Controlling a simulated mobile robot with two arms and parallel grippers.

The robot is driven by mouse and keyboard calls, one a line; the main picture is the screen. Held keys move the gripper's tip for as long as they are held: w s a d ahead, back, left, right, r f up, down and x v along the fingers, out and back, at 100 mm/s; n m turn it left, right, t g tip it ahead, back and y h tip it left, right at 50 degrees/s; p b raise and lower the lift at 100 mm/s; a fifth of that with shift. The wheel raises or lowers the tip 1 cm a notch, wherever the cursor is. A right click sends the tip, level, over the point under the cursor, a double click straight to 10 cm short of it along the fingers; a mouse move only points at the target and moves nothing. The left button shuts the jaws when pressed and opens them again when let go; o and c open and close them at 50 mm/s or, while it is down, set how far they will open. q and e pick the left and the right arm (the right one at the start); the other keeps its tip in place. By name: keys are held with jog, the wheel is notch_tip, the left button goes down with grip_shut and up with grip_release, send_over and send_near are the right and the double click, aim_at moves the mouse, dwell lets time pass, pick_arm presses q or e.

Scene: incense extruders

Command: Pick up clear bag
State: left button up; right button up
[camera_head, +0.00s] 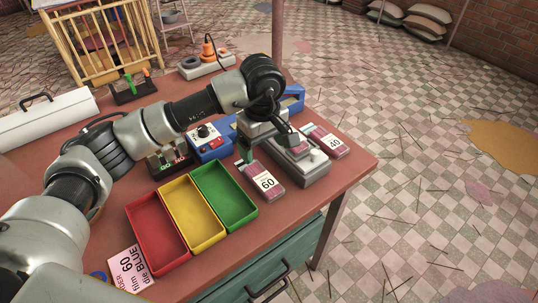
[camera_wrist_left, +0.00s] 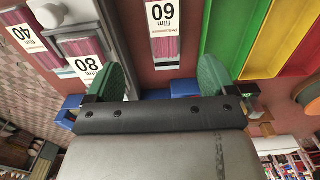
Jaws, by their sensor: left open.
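A clear bag of pink sticks labelled 60 (camera_head: 262,181) lies flat on the red-brown table, right of the green tray. It also shows in the left wrist view (camera_wrist_left: 163,40), beyond and between the fingers. A bag labelled 40 (camera_head: 325,140) lies at the table's right; it shows in the left wrist view (camera_wrist_left: 30,42). A bag labelled 80 (camera_wrist_left: 88,62) is on the grey device; in the head view my gripper partly covers it. My left gripper (camera_head: 266,152) is open with green fingertips, just behind the 60 bag, apparently holding nothing. My right gripper is out of view.
Red (camera_head: 158,233), yellow (camera_head: 192,213) and green (camera_head: 224,195) trays stand left of the 60 bag. A grey device (camera_head: 302,162) stands close on its right. A blue control box (camera_head: 208,143) is behind. The table's front edge is near.

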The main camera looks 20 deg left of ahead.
aim_at(261, 176)
pick_arm(q)
jog(key=f, duration=0.4)
jog(key=shift+s, duration=0.35)
jog(key=shift+w+a+f+p, duration=0.1)
jog(key=shift+f+p, duration=0.4)
jog(key=shift+f, duration=1.05)
jog(key=shift+a+f+p, duration=0.1)
jog(key=shift+f+p, duration=0.4)
jog(key=shift+f, duration=1.05)
jog(key=c, duration=1)
jog(key=shift+c, duration=0.2)
